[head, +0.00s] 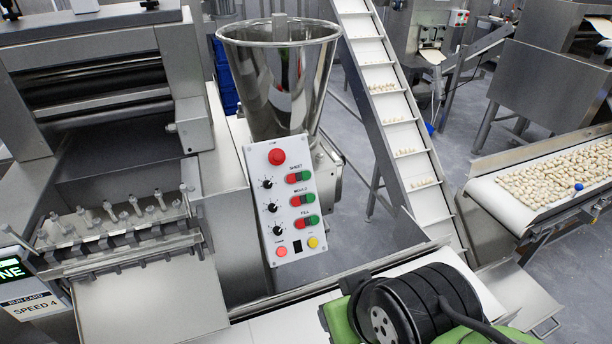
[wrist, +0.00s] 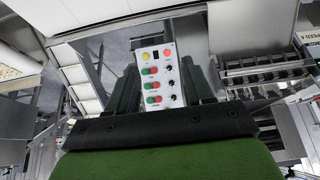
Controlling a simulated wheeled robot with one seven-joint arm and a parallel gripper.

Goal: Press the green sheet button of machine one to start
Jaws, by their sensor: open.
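The grey control panel (head: 285,205) of the machine stands in the middle of the head view, below a steel hopper. Its top pair, labelled SHEET, has a red button on the left and the green sheet button (head: 304,175) on the right. I see no contact with the panel. In the head view my arm is at the lower right; the fingertips do not show.
Mould and fill button pairs, black knobs and a large red stop button (head: 277,156) crowd the panel. The steel hopper (head: 280,80) rises behind it. An inclined conveyor (head: 385,75) stands to the right, and a pasta-covered belt (head: 500,205) farther right. Rollers (head: 95,90) stand left.

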